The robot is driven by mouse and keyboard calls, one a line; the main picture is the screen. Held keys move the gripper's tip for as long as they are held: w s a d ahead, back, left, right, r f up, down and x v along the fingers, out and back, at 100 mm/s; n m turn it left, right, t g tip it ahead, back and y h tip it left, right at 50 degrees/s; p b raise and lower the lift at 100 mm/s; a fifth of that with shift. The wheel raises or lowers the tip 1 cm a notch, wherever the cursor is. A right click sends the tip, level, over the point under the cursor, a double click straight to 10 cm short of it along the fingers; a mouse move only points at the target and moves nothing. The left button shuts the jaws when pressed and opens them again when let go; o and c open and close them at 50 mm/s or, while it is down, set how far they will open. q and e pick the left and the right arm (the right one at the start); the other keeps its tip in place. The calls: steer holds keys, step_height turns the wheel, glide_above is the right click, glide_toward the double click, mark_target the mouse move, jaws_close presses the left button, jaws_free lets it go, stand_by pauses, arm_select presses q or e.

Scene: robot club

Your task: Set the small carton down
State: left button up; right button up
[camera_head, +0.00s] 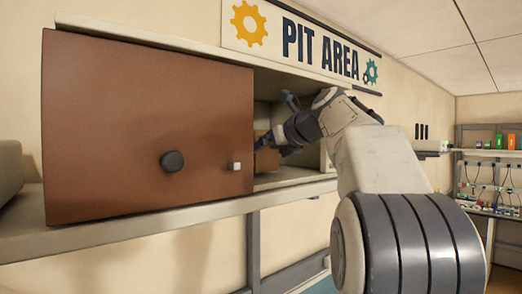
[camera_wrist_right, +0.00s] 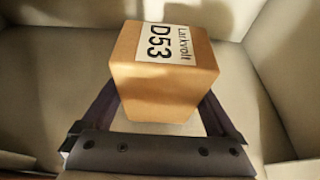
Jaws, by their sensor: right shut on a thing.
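The small carton (camera_wrist_right: 164,88) is a brown box with a white label reading "Larkvolt D53". In the right wrist view it sits between the two fingers of my right gripper (camera_wrist_right: 160,118), which is shut on it. In the head view the carton (camera_head: 266,158) shows only partly, inside the open cabinet, behind the edge of the brown door. My right gripper (camera_head: 272,142) reaches into the cabinet opening from the right. I cannot tell whether the carton touches the cabinet floor. My left gripper is not in view.
The brown cabinet door (camera_head: 120,120) with a round black knob (camera_head: 172,161) covers the left of the cabinet. The cabinet stands on a grey shelf (camera_head: 130,228). A pale wall of the compartment (camera_wrist_right: 265,60) is close at the carton's right. Shelving (camera_head: 490,153) stands far right.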

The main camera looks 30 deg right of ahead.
steer(key=shift+s+f, duration=0.2)
steer(key=shift+f, duration=0.15)
steer(key=shift+f, duration=0.2)
steer(key=o, duration=1.4)
steer(key=shift+c, duration=0.2)
steer(key=shift+r, duration=0.1)
